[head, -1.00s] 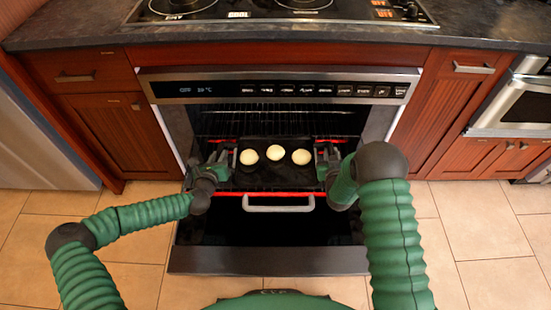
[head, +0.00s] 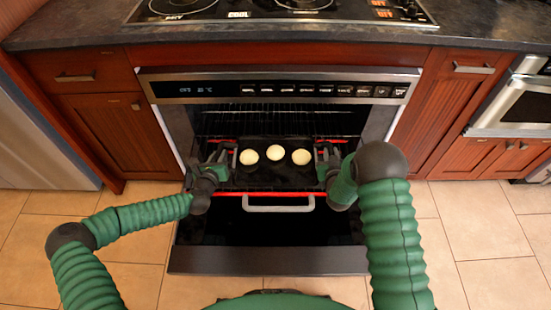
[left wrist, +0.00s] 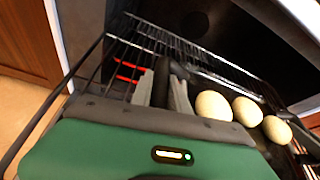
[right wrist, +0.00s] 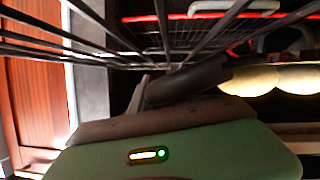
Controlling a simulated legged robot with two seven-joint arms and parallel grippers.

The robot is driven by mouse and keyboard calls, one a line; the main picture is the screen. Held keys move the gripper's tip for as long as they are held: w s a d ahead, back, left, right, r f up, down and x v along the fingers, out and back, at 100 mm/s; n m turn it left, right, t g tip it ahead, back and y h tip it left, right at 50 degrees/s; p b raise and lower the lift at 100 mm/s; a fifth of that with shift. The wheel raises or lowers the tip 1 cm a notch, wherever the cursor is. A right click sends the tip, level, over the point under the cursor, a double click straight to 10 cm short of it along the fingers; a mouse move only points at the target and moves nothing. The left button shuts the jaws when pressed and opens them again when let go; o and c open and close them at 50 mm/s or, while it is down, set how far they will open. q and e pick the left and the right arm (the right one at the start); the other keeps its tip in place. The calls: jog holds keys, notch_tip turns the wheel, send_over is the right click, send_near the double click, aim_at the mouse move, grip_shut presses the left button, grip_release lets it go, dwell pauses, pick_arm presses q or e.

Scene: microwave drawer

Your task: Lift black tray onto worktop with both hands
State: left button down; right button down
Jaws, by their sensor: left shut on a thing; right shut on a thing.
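The black tray (head: 274,178) sits inside the open oven, with three pale round buns (head: 274,153) on it. My left gripper (head: 225,158) is at the tray's left side and shut on it. In the left wrist view its fingers (left wrist: 168,88) close around a dark handle-like edge next to the buns (left wrist: 246,111). My right gripper (head: 324,157) is at the tray's right side and shut on it. In the right wrist view its fingers (right wrist: 148,92) are around a dark bar of the tray, partly hidden. The worktop (head: 480,28) is above the oven.
The oven door (head: 268,260) hangs open below, with a light handle-shaped bar (head: 278,208) above it. Oven racks (head: 260,118) and glowing red elements (head: 278,193) are close to the tray. A cooktop (head: 275,10) takes up the worktop's middle; dark surface is bare on both sides.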

pick_arm(q)
jog(key=shift+a+r, duration=0.1)
